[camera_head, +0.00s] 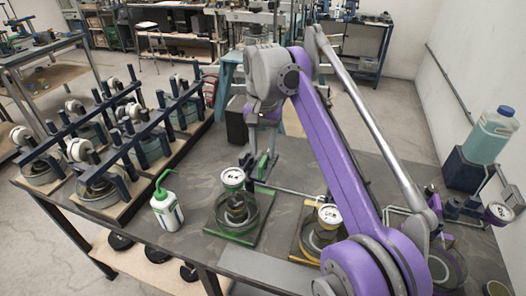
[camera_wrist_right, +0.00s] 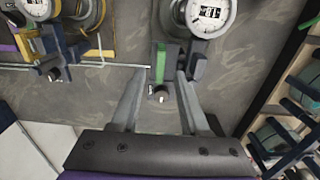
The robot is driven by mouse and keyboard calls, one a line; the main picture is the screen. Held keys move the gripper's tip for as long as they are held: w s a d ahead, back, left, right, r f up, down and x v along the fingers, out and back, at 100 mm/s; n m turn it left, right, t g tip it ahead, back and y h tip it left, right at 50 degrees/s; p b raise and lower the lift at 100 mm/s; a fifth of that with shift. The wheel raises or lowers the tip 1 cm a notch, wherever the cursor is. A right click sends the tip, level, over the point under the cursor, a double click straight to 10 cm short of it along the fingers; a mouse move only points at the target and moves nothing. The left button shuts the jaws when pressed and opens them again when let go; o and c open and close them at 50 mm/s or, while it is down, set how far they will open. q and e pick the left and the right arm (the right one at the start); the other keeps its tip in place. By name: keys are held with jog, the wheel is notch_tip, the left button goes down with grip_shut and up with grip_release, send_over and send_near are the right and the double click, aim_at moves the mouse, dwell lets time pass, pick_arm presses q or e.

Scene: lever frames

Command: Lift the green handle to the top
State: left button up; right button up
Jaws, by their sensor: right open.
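The green handle (camera_wrist_right: 160,62) stands between the two fingertips of my right gripper (camera_wrist_right: 164,76) in the right wrist view, with a gap to either side. In the head view the green handle (camera_head: 262,167) shows as a small green piece beside the green-rimmed dial gauge (camera_head: 232,178), on a green-edged base (camera_head: 240,232). My right gripper (camera_head: 264,145) is open and points down at the handle from above. Its fingertips are hard to make out there. My left gripper is not in view.
A similar yellow-based gauge device (camera_head: 328,216) stands to the right. A green-capped squeeze bottle (camera_head: 166,205) stands to the left, near a rack of dark-framed devices (camera_head: 120,165). A bottle of bluish liquid (camera_head: 492,135) is at the far right. Bare tabletop (camera_head: 205,180) lies between bottle and green base.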

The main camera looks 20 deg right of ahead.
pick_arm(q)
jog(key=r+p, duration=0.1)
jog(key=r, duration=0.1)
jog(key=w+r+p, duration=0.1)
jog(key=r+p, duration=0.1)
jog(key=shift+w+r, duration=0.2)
pick_arm(e)
notch_tip(320, 180, up, 9)
jog(key=shift+f, duration=0.2)
